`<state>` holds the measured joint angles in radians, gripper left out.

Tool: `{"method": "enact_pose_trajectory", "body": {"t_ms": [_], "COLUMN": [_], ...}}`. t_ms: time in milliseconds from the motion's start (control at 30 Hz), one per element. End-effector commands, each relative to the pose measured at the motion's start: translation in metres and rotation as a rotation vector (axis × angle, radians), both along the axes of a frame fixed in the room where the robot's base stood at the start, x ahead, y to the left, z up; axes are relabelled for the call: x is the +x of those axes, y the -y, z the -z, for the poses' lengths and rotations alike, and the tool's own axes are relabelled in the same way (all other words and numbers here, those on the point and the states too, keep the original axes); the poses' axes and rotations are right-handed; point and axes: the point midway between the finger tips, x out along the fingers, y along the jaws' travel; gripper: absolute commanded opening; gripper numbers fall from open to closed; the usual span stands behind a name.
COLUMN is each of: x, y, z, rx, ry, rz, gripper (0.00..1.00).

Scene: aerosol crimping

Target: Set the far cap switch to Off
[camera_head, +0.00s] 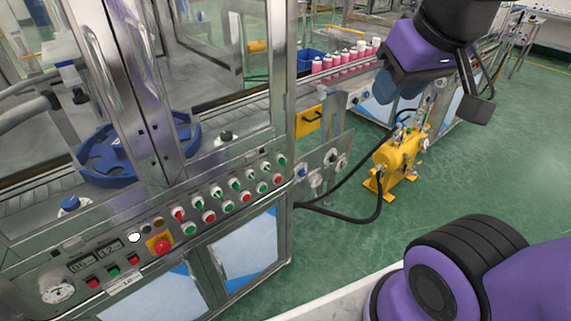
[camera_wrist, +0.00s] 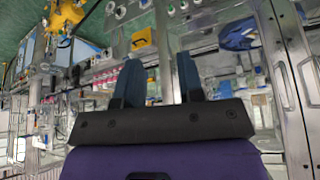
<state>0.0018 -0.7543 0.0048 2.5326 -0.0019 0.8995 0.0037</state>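The control panel (camera_head: 130,235) runs along the machine's front in the head view. Its upper row holds several rotary switches, mostly green with a red one (camera_head: 179,215) at the near end. A green switch (camera_head: 282,160) sits at the far right end. The labels are too small to read, so I cannot tell which is the far cap switch. My gripper (camera_head: 392,101) is at the upper right, well apart from the panel. In the wrist view my gripper (camera_wrist: 158,68) has its two blue fingers spread, with nothing held between them.
A red emergency button (camera_head: 162,246) and lit push buttons (camera_head: 190,229) share the panel. A yellow pump (camera_head: 398,155) with black hoses stands on the green floor to the right. Pink cans (camera_head: 340,59) line the conveyor. Air space between gripper and panel looks mostly clear.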

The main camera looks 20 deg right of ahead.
Motion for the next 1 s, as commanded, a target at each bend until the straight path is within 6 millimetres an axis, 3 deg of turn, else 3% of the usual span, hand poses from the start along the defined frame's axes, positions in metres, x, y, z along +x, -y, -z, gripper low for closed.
{"method": "enact_pose_trajectory", "body": {"t_ms": [167,467,700,1000], "x": [0.033,0.117,0.177,0.237], "y": [0.007,0.027,0.043,0.057], "z": [0.009,0.045,0.088,0.156], "rx": [-0.053,-0.168,-0.216,-0.208], "ry": [0.006,0.04,0.068,0.117], "rz": [0.001,-0.043,-0.114,-0.219], "gripper": [0.35,0.35,0.35,0.35]}}
